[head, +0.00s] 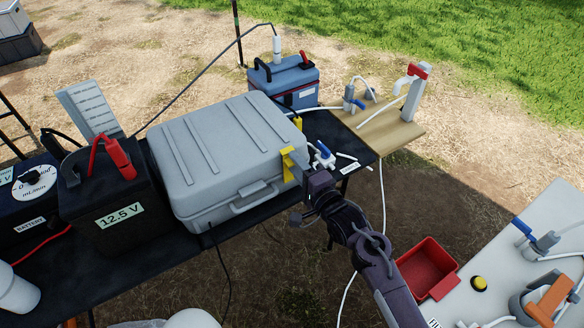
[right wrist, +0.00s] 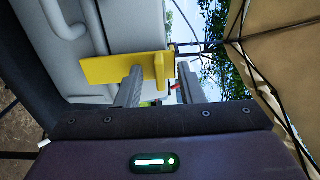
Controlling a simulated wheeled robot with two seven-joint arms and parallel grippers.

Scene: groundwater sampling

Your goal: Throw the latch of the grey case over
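The grey case (head: 215,150) lies closed on the dark table, its handle (head: 255,197) on the front side. A yellow latch (head: 287,163) sits at the case's front right corner; it also shows in the right wrist view (right wrist: 108,69). My right gripper (head: 300,172) is right beside this latch. In the right wrist view its two fingers (right wrist: 160,88) are apart, with the latch's upright tab between them and small gaps visible on both sides. Another small yellow part (head: 298,123) shows farther back on the case's right side. My left gripper is not in view.
A black battery (head: 110,190) marked 12.5 V stands close left of the case. A blue-grey box (head: 285,80) stands behind it. A blue-handled valve (head: 322,152) is close right of my right gripper. A red bin (head: 428,268) is at lower right beside a light table (head: 500,280).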

